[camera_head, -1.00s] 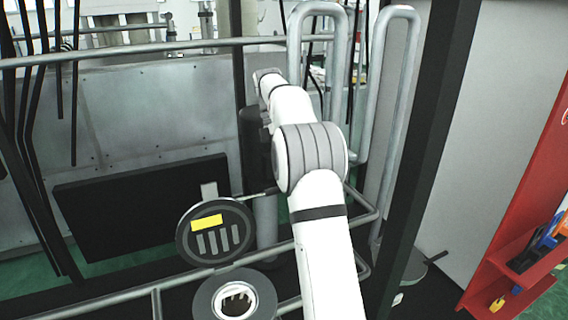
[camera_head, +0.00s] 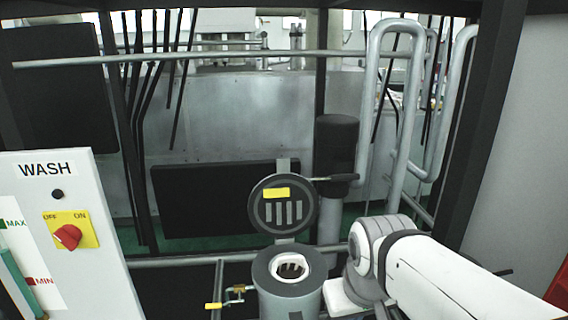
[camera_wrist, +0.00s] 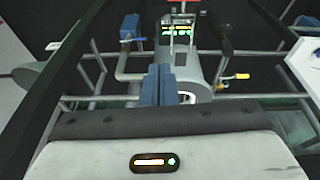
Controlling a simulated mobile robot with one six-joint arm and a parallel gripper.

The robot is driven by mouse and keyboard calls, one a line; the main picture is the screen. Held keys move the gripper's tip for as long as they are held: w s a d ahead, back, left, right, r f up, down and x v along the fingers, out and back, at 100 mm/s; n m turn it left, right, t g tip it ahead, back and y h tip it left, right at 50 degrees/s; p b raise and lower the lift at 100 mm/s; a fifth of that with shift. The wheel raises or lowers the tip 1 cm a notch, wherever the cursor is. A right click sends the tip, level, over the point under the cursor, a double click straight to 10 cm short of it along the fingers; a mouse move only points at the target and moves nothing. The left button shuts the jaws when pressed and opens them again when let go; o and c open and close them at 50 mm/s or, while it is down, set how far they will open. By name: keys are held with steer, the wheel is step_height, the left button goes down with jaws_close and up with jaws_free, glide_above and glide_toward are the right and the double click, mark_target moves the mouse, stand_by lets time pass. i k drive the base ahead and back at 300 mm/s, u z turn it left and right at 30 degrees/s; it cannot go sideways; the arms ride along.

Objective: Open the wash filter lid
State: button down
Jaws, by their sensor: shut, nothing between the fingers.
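The wash filter is a grey cylindrical housing (camera_head: 288,289) at the bottom middle of the head view. Its round opening shows a pale ring with a dark toothed inside. The dark round lid (camera_head: 283,212), with a yellow label and grey bars, stands upright behind the opening, raised clear of it. My gripper (camera_wrist: 160,70) shows in the wrist view as two blue fingers pressed together, with nothing between them. In the head view my arm comes in from the lower right, beside the housing, and the fingers cannot be made out.
A white WASH panel (camera_head: 75,235) with a red and yellow switch (camera_head: 70,235) stands at left. A valve with a yellow handle (camera_head: 214,306) is left of the housing. Bent grey pipes (camera_head: 405,110) rise at right. A horizontal rail (camera_head: 190,60) crosses the back.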

mark_target(285, 202)
steer(key=k, duration=1.2)
steer(key=z, duration=0.4)
steer(key=i, duration=1.65)
steer(key=u, duration=0.5)
